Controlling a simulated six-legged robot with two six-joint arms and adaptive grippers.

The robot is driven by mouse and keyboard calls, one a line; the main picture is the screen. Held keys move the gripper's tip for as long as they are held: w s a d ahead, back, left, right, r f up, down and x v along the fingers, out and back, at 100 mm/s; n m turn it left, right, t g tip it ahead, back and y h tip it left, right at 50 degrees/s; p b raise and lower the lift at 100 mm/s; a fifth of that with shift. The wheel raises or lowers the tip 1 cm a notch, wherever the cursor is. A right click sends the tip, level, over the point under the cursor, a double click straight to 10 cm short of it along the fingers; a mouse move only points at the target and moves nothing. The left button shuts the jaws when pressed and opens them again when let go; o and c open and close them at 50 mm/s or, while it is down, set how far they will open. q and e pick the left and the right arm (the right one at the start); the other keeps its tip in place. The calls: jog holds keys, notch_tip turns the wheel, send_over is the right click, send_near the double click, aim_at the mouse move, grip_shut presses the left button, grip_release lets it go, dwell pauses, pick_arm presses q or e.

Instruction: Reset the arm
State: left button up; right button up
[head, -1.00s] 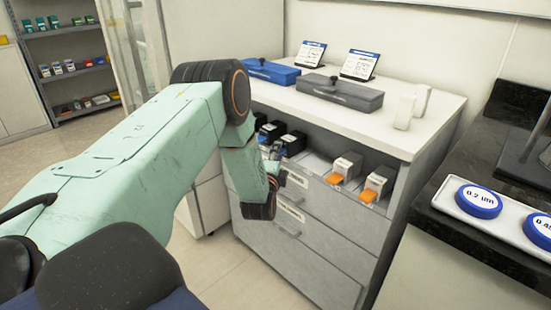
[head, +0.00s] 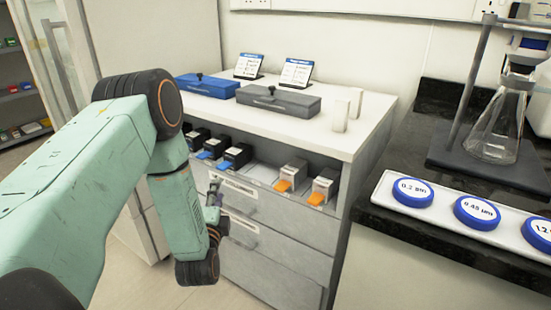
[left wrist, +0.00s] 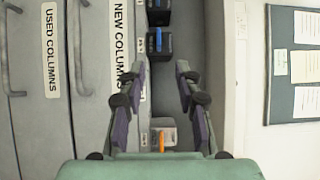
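My left arm (head: 80,170) comes in from the left in the head view, bent down at the elbow in front of a grey drawer cabinet (head: 265,235). My left gripper (head: 213,200) is small and partly hidden by the wrist there. In the left wrist view my left gripper (left wrist: 160,75) has its two fingers wide apart with nothing between them. It faces the cabinet front, where labels read "NEW COLUMNS" (left wrist: 118,45) and "USED COLUMNS" (left wrist: 51,50). My right gripper is in neither view.
The open shelf holds black boxes with blue tabs (head: 237,156) and pale boxes with orange tabs (head: 325,187). A blue case (head: 207,86) and a grey case (head: 278,101) lie on top. At right are a tray (head: 385,190) with blue-rimmed discs and a flask (head: 497,130).

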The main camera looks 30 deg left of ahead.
pick_arm(q)
jog(key=s+d+f+n+g+h, duration=0.75)
jog(key=s+d+f+n, duration=0.4)
jog(key=f, duration=0.35)
jog(key=s+d+g+p, duration=0.1)
jog(key=s+d+g, duration=0.3)
jog(key=s, duration=0.6)
jog(key=s+d+n+g+h+p, duration=0.1)
jog(key=s+d+g, duration=0.3)
jog(key=s, duration=0.7)
jog(key=shift+s+d+f+p, duration=0.3)
jog(key=shift+d+p, duration=0.35)
jog(key=shift+p, duration=0.15)
jog(key=shift+a+g, duration=0.1)
jog(key=shift+g, duration=0.15)
